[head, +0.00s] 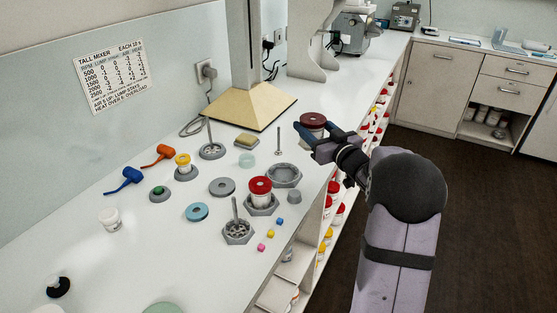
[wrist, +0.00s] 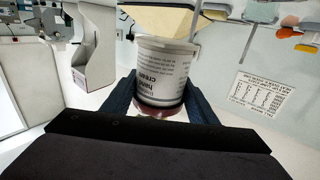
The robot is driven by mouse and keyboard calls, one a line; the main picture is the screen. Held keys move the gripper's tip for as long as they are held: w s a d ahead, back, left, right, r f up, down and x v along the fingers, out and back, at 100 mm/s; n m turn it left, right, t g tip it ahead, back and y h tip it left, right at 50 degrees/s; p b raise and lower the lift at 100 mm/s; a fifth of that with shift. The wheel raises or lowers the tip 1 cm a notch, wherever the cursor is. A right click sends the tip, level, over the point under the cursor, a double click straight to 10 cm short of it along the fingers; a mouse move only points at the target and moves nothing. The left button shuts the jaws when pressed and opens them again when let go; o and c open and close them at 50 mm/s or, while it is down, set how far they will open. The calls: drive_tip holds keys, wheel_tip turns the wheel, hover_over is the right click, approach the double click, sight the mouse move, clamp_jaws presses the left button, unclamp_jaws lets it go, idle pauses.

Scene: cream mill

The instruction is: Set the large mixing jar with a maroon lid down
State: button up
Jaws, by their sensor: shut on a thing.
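The large mixing jar with a maroon lid (head: 313,119) is between the fingers of my gripper (head: 317,138), over the right part of the white bench. My gripper is shut on it. In the wrist view the white jar (wrist: 164,70) fills the space between the two dark fingers, with its printed label facing the camera and the maroon lid low in the picture. That view appears turned over. My fingers hide the jar's lower part in the head view, so I cannot tell whether its base touches the bench.
An empty grey hexagonal holder (head: 284,174) stands left of and nearer than the jar. Beside it, a red-lidded jar (head: 260,190) sits in another holder. A thin upright rod (head: 279,140) and the mixer's cream base (head: 240,106) are close by. Open bench lies behind the jar.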

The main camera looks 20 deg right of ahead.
drive_tip(key=shift+f, duration=4.1)
drive_tip(key=shift+f, duration=0.15)
drive_tip(key=o, duration=1.1)
drive_tip(key=shift+r, duration=0.25)
drive_tip(key=shift+s+d+f, duration=0.1)
drive_tip(key=shift+s+f, duration=0.05)
drive_tip(key=shift+s, duration=0.15)
drive_tip(key=s, duration=0.3)
drive_tip(key=s+d+b, duration=0.1)
drive_tip(key=s, duration=0.3)
drive_tip(key=s+b, duration=0.1)
drive_tip(key=s, duration=0.3)
drive_tip(key=shift+d, duration=0.35)
drive_tip(key=shift+o, duration=1.3)
drive_tip(key=shift+s, duration=0.1)
